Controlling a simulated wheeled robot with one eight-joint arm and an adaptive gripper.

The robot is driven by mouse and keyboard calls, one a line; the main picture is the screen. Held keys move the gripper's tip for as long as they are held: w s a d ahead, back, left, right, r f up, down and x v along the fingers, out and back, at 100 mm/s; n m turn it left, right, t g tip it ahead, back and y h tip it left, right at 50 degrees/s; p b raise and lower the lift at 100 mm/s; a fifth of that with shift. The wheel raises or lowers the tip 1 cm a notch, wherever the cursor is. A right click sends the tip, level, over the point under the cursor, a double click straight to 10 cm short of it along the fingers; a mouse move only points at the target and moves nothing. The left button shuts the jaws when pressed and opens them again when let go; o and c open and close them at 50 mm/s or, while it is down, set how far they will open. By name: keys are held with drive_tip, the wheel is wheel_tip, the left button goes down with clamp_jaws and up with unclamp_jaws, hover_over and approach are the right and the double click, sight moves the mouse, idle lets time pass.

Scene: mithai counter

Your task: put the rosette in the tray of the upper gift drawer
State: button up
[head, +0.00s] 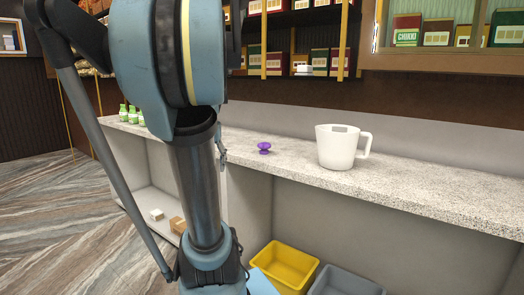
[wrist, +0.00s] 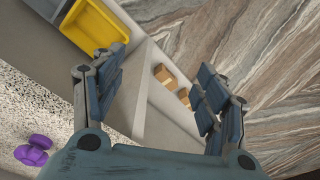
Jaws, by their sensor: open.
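The purple rosette (head: 264,148) sits on the speckled counter (head: 300,172), left of a white mug. It also shows at the lower left of the wrist view (wrist: 34,150), outside the fingers and apart from them. My gripper (wrist: 158,92) is open and empty, its fingers spread wide over the counter's edge, a shelf and the floor. In the head view my arm hides most of the gripper. I cannot make out the upper gift drawer or its tray in either view.
The white mug (head: 338,147) stands right of the rosette. Green bottles (head: 131,114) stand at the counter's far left. Below are a yellow bin (head: 284,266), a grey bin (head: 343,283) and small boxes (head: 178,225). Boxed goods fill the wall shelves. The counter around the rosette is clear.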

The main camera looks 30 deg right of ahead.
drive_tip(key=w+d+r+m, duration=0.2)
drive_tip(key=w+d+r, duration=0.1)
drive_tip(key=d, duration=0.4)
drive_tip(key=w+d+r+m, duration=0.2)
drive_tip(key=w+d+r, duration=0.15)
drive_tip(key=d, duration=0.25)
wheel_tip(320, 180, up, 2)
drive_tip(key=m+g, duration=0.1)
drive_tip(key=m, duration=0.3)
hover_over(265, 142)
drive_tip(key=w+a, duration=0.1)
drive_tip(key=shift+d, duration=0.4)
drive_tip(key=shift+d+f, duration=0.1)
drive_tip(key=shift+f, duration=0.05)
drive_tip(key=shift+s+f, duration=0.2)
drive_tip(key=shift+f, duration=1.6)
drive_tip(key=shift+s+f, duration=0.15)
drive_tip(key=shift+f, duration=1.6)
drive_tip(key=c, duration=1)
drive_tip(key=shift+o, duration=0.2)
drive_tip(key=shift+r, duration=0.1)
